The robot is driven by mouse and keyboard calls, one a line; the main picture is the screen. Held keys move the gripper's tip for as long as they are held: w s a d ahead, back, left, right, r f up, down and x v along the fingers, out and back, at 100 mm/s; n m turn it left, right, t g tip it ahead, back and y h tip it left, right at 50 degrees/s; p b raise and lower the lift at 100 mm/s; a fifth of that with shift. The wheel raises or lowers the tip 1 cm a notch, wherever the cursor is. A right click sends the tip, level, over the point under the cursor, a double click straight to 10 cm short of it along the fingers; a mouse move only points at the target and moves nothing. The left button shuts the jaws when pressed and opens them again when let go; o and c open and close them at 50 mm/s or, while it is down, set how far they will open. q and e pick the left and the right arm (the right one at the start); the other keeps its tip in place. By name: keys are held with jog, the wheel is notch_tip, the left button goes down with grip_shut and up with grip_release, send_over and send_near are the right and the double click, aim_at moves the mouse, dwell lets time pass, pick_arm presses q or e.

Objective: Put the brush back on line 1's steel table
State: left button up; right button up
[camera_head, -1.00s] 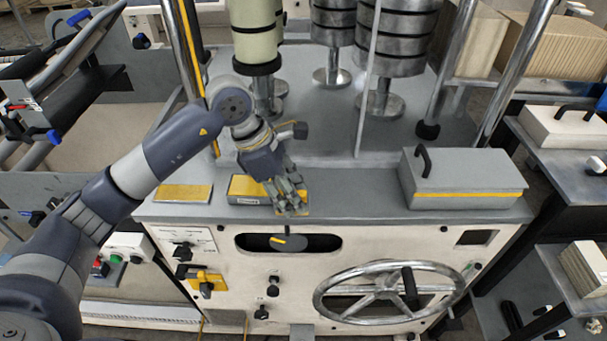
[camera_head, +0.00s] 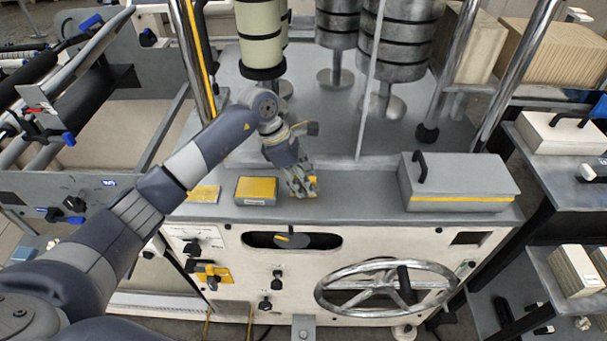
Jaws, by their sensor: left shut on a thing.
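My left gripper (camera_head: 302,190) reaches in from the left and points down over the front part of the machine's grey top (camera_head: 355,190). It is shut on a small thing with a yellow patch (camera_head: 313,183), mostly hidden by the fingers. I cannot tell for certain that this is the brush, or whether it touches the top. No other brush is clear to see. I cannot tell which surface is line 1's steel table. My right gripper is out of view.
A yellow-and-grey block (camera_head: 256,190) and a flat yellow pad (camera_head: 204,194) lie left of the gripper. A grey lidded box (camera_head: 458,182) with a black handle stands right. Rollers and chrome posts rise behind. The top between gripper and box is clear.

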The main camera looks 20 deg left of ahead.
pick_arm(q)
jog(key=shift+f, duration=0.15)
jog(key=o, duration=1.1)
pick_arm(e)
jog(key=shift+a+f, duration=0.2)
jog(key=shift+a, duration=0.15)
pick_arm(q)
jog(key=shift+r, duration=0.25)
jog(key=shift+a+r+b, duration=0.2)
jog(key=shift+r+b, duration=0.1)
jog(key=shift+r, duration=0.05)
jog(key=b+v, duration=0.2)
jog(key=v, duration=0.9)
jog(key=shift+b, duration=0.4)
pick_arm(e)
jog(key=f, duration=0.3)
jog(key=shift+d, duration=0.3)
pick_arm(q)
jog(key=shift+s, duration=0.15)
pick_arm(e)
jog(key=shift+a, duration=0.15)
